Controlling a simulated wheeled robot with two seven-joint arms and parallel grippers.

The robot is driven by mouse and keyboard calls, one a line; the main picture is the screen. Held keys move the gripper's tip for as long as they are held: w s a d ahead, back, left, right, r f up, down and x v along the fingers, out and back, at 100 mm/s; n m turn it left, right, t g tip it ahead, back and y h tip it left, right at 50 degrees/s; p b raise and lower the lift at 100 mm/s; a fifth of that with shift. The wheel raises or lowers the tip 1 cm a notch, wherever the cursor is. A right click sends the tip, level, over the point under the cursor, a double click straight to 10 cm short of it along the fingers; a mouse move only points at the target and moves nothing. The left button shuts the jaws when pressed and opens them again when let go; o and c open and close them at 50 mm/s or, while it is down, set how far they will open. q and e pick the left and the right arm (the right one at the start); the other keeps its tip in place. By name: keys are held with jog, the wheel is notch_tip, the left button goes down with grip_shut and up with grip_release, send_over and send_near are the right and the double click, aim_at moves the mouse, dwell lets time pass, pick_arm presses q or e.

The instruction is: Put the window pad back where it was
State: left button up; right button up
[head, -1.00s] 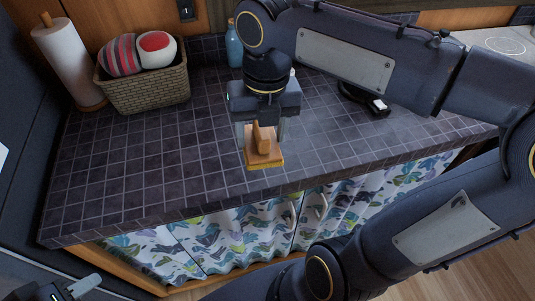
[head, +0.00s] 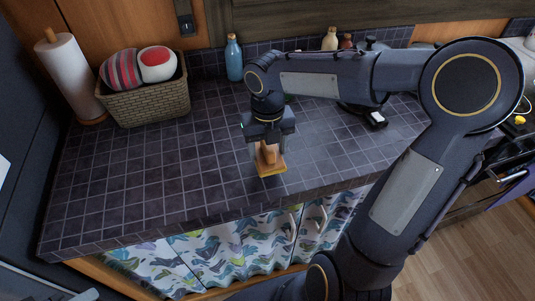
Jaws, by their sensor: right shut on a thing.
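The window pad (head: 271,168) is a small block with a wooden handle on top and a yellowish lower edge. My right gripper (head: 268,148) is shut on its handle and holds it upright at the front part of the dark tiled counter (head: 150,175). I cannot tell whether the pad touches the tiles or hangs just above them.
A wicker basket (head: 152,101) with two round cushions or balls stands at the back left, beside a paper towel roll (head: 71,75). A blue bottle (head: 234,58) stands by the back wall. A dark object (head: 365,114) lies right of my gripper. The left counter is clear.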

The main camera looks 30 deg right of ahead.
jog(key=shift+w+d+f, duration=0.15)
jog(key=shift+w+f, duration=0.2)
jog(key=shift+f, duration=0.1)
jog(key=shift+w+d+f, duration=0.1)
jog(key=shift+f, duration=1.5)
jog(key=shift+f, duration=0.2)
jog(key=o, duration=0.9)
jog(key=shift+r, duration=0.1)
